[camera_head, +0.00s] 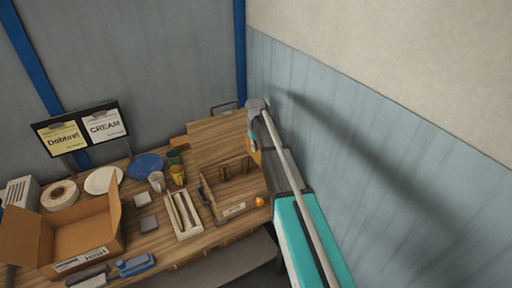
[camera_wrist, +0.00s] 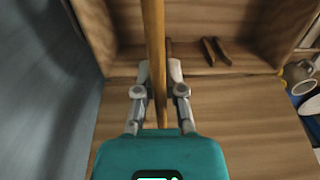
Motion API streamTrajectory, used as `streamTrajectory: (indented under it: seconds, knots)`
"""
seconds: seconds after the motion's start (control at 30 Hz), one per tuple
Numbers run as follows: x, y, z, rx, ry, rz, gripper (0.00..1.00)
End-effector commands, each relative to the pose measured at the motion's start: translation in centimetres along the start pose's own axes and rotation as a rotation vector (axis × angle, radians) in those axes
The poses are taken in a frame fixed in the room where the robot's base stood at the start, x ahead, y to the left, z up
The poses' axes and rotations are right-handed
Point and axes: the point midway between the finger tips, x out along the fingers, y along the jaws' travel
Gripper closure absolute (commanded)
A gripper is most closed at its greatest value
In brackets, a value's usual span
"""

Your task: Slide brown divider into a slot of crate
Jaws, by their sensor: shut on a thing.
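My gripper (camera_wrist: 160,78) is shut on the brown divider (camera_wrist: 154,35), a thin panel seen almost edge-on in the wrist view. It runs upward from between my fingers, over the wooden crate. The crate (camera_wrist: 97,38) has a left wall and a floor showing in the wrist view, with short brown slot pieces standing inside, right of the divider. I cannot tell whether the divider's lower edge is in a slot.
A cardboard box (camera_head: 117,232) stands at the left. A wooden tray (camera_head: 183,232), cups (camera_head: 178,175), a blue plate (camera_head: 146,166) and a white plate (camera_head: 103,180) lie between. An orange ball (camera_head: 260,201) is by the crate. A wall (camera_wrist: 45,100) runs close on the left.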

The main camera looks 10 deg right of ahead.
Motion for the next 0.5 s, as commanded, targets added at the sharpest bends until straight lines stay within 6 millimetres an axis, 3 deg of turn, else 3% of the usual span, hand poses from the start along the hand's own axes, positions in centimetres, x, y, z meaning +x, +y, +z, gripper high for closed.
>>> streamTrajectory:
  seconds: [0.5]
  knots:
    - [2.0, -0.2, -0.1, -0.002, 0.000, 0.000, 1.00]
